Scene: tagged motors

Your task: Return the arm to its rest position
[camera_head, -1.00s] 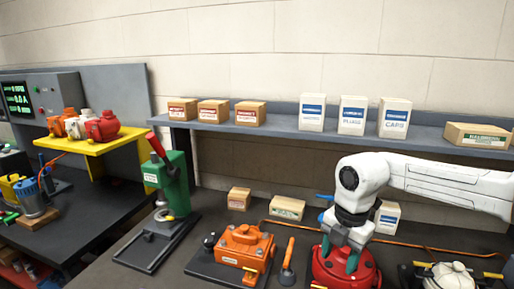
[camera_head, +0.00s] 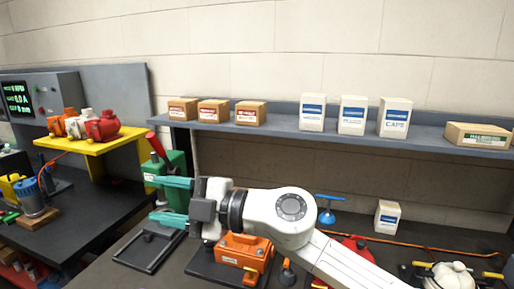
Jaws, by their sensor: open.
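My white arm reaches in from the lower right of the head view, over the bench. My gripper (camera_head: 172,200) has green fingers that point left and are spread apart, with nothing between them. It is in front of the green press (camera_head: 177,168) in the picture and hides part of it. I cannot tell how far apart they are in depth.
An orange motor (camera_head: 243,257) sits below my wrist. A red motor (camera_head: 357,243) is partly hidden behind my forearm, and a white motor (camera_head: 447,276) stands at right. A shelf (camera_head: 270,129) with several boxes runs behind. A yellow stand (camera_head: 85,146) holds several motors at left.

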